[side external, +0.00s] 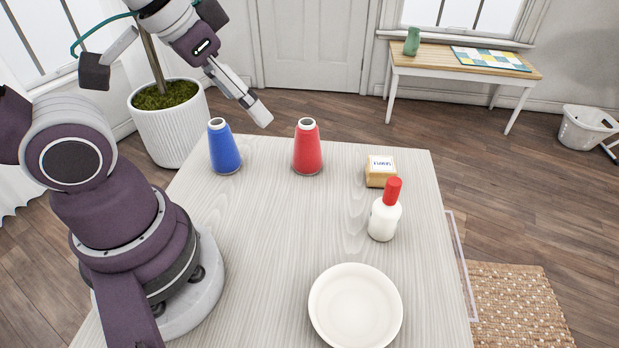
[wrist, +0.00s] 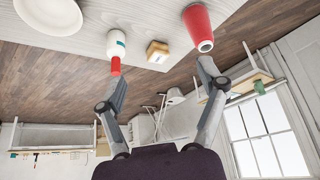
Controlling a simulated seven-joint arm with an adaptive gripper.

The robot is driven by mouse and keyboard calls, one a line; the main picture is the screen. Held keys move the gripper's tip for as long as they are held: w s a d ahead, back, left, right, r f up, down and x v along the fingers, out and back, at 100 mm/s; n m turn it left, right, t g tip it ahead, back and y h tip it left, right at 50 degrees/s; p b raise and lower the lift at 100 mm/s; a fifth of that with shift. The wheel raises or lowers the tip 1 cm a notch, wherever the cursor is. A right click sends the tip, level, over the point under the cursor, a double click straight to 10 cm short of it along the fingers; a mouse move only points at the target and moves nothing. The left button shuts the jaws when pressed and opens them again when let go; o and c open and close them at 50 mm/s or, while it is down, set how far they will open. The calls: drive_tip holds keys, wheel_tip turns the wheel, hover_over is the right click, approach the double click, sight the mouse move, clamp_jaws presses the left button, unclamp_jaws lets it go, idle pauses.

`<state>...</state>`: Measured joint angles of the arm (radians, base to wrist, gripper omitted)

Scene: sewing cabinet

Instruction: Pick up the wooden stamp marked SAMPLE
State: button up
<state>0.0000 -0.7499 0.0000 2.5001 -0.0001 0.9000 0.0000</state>
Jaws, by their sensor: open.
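The wooden stamp (side external: 380,177) is a small tan block with a white label on top, near the far right corner of the table. It also shows in the wrist view (wrist: 157,49), between the glue bottle and the red spool. My gripper (side external: 262,117) is up at the far side of the table, to the left of the stamp and well apart from it. In the wrist view my gripper (wrist: 160,75) has its two fingers spread wide, with nothing between them.
A white bottle with a red cap (side external: 384,212) stands just in front of the stamp. A red spool (side external: 307,150) and a blue spool (side external: 224,150) stand to its left. A white plate (side external: 355,308) lies at the near side. The table's middle (side external: 270,230) is clear.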

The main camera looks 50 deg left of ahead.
drive_tip(key=shift+o, duration=0.5)
drive_tip(key=n+g+h, duration=0.2)
drive_tip(key=n+h, duration=0.1)
drive_tip(key=n, duration=2.4)
hover_over(380, 163)
drive_tip(key=s+a, duration=0.2)
wheel_tip(380, 163, down, 11)
drive_tip(key=shift+n, duration=0.3)
drive_tip(key=x, duration=0.9)
drive_tip(key=shift+s+f, duration=0.25)
drive_tip(key=shift+f, duration=0.25)
drive_tip(key=c, duration=1.2)
drive_tip(key=shift+c, duration=0.2)
